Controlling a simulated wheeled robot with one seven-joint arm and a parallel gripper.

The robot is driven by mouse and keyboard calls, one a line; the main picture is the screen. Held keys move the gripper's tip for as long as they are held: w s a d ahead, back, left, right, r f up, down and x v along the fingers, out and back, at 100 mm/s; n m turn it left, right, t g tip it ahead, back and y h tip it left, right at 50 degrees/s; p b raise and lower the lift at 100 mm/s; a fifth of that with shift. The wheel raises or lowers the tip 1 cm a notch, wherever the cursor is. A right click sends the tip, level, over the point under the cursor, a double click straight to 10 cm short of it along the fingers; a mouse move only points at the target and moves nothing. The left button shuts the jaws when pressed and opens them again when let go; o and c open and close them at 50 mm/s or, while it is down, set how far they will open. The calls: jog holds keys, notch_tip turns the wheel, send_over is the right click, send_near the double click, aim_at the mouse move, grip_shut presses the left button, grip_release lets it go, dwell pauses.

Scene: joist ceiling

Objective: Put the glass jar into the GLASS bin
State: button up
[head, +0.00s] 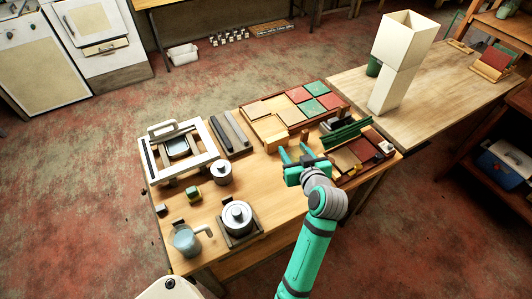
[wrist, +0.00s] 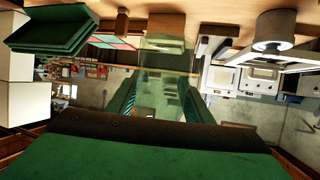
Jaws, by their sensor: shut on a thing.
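My gripper (head: 296,156) is over the right part of the wooden worktable. In the wrist view my gripper (wrist: 160,95) has its two green fingers on either side of a see-through, pale green glass jar (wrist: 164,52). It is shut on the jar. The jar's outline is faint, and I cannot make it out in the head view. I see no readable GLASS label, so I cannot tell which container is the GLASS bin.
The worktable (head: 258,190) holds lidded pots (head: 237,215), a blue-grey jug (head: 187,240), a white frame (head: 158,166) and a tray of coloured tiles (head: 313,107). Green stacked pieces (head: 345,132) stand right of my gripper. A tall cream box (head: 393,85) stands on the right table.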

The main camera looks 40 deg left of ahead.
jog(key=s+a+f, duration=0.1)
jog(key=a+f, duration=0.2)
jog(key=a, duration=0.1)
jog(key=s+a+f, duration=0.1)
jog(key=a+f, duration=0.2)
jog(key=a, duration=0.1)
jog(key=s+a+f, duration=0.2)
jog(key=a+f, duration=0.1)
jog(key=a, duration=0.1)
jog(key=shift+s+a+f, duration=0.1)
jog(key=shift+a+f, duration=0.2)
jog(key=shift+a, duration=0.05)
jog(key=shift+a+f, duration=0.1)
jog(key=shift+f, duration=1.5)
jog(key=shift+f, duration=0.1)
jog(key=o, duration=1.1)
jog(key=shift+s, duration=0.1)
